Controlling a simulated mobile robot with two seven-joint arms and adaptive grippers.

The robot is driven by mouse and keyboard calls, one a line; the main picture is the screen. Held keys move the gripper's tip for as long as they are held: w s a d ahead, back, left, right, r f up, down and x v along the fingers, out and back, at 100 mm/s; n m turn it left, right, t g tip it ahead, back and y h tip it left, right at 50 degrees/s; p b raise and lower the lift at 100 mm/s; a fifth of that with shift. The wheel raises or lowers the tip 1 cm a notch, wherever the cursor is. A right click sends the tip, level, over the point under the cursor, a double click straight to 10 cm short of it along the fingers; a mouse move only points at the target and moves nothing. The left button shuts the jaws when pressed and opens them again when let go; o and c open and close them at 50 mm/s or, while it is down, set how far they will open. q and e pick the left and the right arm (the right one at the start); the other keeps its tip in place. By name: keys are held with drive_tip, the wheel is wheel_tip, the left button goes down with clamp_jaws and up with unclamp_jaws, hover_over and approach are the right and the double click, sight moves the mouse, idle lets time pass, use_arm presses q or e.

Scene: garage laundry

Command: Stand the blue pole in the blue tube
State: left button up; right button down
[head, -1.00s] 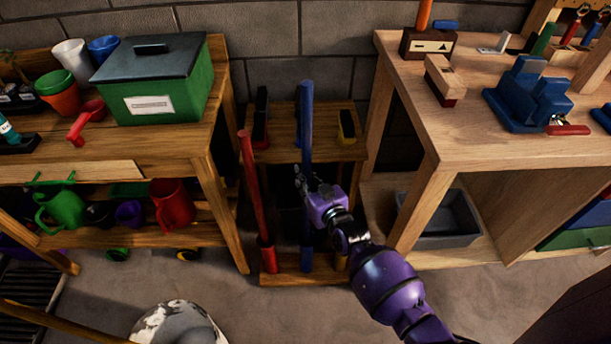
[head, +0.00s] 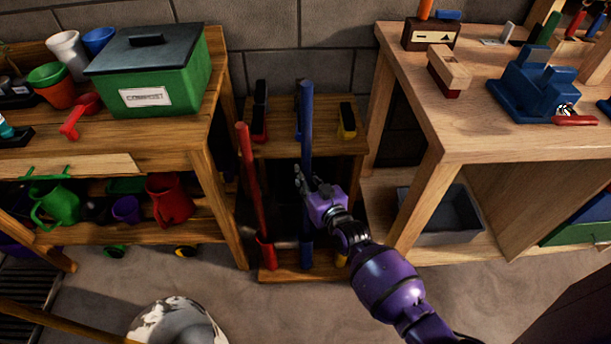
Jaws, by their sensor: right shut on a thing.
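The blue pole (head: 306,125) stands close to upright in the middle of the wooden rack. My right gripper (head: 303,183) is shut on it partway up. The blue tube (head: 306,253) is at the rack's base, in line under the pole. The pole's lower end meets the tube in the picture, but I cannot tell whether it is inside the tube or in front of it. My left gripper is not in view.
A red pole (head: 251,185) leans left in a red tube (head: 266,253) beside the blue one. A yellow tube (head: 341,259) is partly hidden by my arm. The rack (head: 280,148) sits between a left bench (head: 195,130) and a right workbench (head: 480,140).

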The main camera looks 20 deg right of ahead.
drive_tip(key=shift+f+b, duration=0.5)
drive_tip(key=shift+f, duration=0.2)
wheel_tip(320, 180, down, 8)
drive_tip(key=b, duration=0.6)
drive_tip(key=c, duration=1.5)
unclamp_jaws()
drive_tip(key=shift+r, duration=0.2)
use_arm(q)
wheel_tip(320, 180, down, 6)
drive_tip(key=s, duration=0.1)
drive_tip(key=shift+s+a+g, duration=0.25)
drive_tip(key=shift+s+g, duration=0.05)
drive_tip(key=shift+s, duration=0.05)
use_arm(e)
drive_tip(key=shift+f, duration=0.1)
